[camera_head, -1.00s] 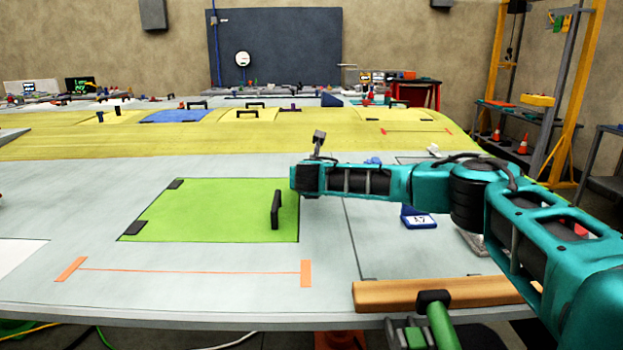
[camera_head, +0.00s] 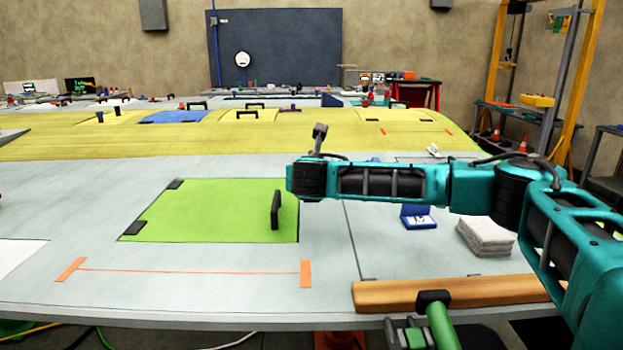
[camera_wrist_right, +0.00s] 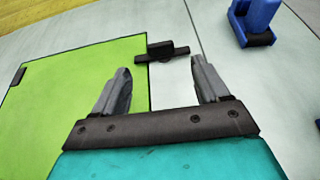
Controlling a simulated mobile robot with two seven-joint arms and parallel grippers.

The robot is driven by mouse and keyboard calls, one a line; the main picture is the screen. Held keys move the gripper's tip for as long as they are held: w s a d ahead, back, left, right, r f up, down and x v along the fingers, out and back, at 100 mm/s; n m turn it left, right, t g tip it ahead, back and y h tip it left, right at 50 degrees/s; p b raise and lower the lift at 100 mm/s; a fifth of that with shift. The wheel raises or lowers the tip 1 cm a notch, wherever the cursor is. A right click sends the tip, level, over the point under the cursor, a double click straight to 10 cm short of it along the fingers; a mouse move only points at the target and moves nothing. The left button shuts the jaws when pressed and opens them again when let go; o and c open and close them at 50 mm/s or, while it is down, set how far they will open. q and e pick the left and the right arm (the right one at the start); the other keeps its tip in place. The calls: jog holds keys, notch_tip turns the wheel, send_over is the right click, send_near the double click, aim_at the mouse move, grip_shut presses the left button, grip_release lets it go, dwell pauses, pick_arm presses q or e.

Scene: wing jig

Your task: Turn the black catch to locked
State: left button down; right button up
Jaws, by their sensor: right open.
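The black catch (camera_wrist_right: 162,50) shows in the right wrist view at the right edge of the green panel (camera_wrist_right: 75,95). Its bar lies across that edge, with its left end over the green and a raised block in its middle. My right gripper (camera_wrist_right: 163,80) is open and empty, its fingertips apart on either side below the catch and not touching it. In the head view my right gripper (camera_head: 305,180) is at the far right corner of the green panel (camera_head: 200,212), and the catch is hidden behind it. My left gripper is not in view.
A black handle (camera_head: 276,210) stands on the panel near its right edge. To the right are a blue labelled stand (camera_head: 418,218) and a white stack (camera_head: 485,237). A wooden bar (camera_head: 460,292) runs along the front edge. A blue block (camera_wrist_right: 255,20) lies beyond the right finger.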

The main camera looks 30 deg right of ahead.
jog(key=shift+v, duration=1.95)
